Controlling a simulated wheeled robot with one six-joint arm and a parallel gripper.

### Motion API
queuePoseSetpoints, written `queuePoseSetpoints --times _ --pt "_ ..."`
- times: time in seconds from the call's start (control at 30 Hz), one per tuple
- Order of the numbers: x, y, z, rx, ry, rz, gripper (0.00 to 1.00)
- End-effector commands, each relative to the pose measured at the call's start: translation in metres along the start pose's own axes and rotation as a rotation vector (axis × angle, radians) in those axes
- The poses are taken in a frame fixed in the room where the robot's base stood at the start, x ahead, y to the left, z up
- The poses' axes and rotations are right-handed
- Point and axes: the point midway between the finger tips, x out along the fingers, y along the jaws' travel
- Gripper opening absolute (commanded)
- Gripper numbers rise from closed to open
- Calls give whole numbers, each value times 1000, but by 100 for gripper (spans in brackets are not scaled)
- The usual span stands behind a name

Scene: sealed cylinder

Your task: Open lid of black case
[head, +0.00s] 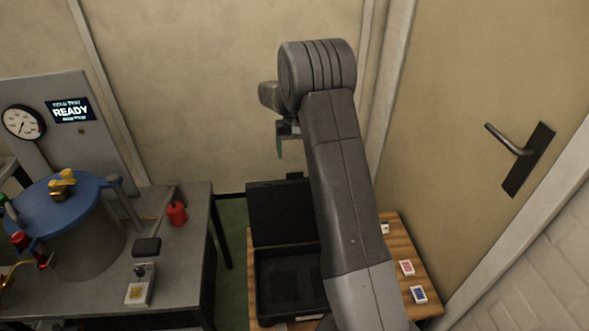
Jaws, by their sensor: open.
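The black case (263,285) sits on a wooden table below my arm. Its lid (277,214) stands raised at the back edge, so the dark inside shows. The case looks empty apart from dark recesses in its floor. My arm hides its right side.
Several small cards or boxes, such as a red one (407,268) and a blue one (419,294), lie on the wooden table (398,232) at the right. A grey bench (180,262) with a blue-lidded cylinder (62,205) stands at left. A closed door (480,90) is at right.

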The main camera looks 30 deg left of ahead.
Motion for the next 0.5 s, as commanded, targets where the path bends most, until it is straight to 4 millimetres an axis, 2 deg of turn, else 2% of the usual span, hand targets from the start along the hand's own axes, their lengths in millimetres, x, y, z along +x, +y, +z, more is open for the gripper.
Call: queuePoseSetpoints --times 0.03,0.2,0.33,0.5 --pt "12 0 1 0 -6 1 76" --pt "47 0 1 0 -4 1 76" --pt "67 0 1 0 -2 0 76" --pt "81 0 0 0 -1 0 76"
